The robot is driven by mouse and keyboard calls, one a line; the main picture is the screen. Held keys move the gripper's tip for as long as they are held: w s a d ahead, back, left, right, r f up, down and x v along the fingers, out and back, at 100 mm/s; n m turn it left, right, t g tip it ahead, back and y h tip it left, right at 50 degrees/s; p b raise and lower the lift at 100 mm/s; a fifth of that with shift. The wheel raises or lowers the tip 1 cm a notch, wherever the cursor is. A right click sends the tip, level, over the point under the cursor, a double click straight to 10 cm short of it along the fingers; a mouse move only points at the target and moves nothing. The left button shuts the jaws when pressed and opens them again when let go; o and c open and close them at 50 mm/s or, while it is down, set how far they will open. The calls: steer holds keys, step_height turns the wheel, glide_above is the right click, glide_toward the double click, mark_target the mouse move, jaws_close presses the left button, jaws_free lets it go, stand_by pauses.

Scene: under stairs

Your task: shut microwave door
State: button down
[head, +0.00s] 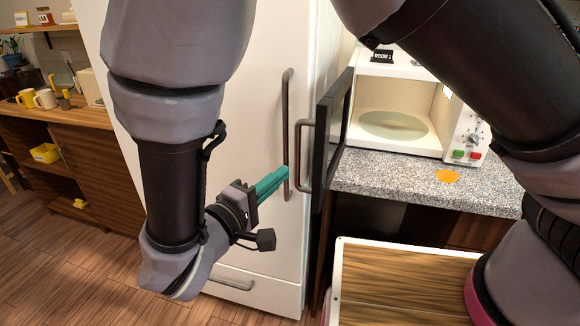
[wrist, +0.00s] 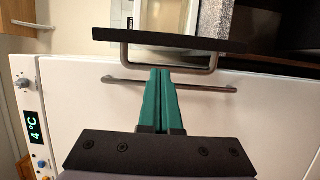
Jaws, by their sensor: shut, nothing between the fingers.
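The microwave (head: 405,95) stands on the speckled counter, its cavity open with a round plate inside. Its dark door (head: 335,130) is swung wide open, edge-on toward me, with a metal bar handle (head: 303,155) on its left side. In the wrist view the door (wrist: 170,40) shows as a dark bar with its handle (wrist: 180,68) below. My gripper (head: 287,172) has teal fingers, shut and empty. It is just left of the door handle in the head view. In the wrist view the fingertips (wrist: 165,72) overlap the handle; I cannot tell whether they touch.
A white fridge (head: 245,120) with a long vertical handle (head: 288,130) stands behind my gripper, close to the door. An orange patch (head: 447,176) lies on the counter (head: 400,186). A wood-topped surface (head: 400,275) is at the front. A shelf with mugs (head: 45,98) is far left.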

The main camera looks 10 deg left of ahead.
mark_target(326, 131)
steer(key=x, duration=0.8)
steer(key=shift+w, duration=0.35)
steer(key=shift+d, duration=0.3)
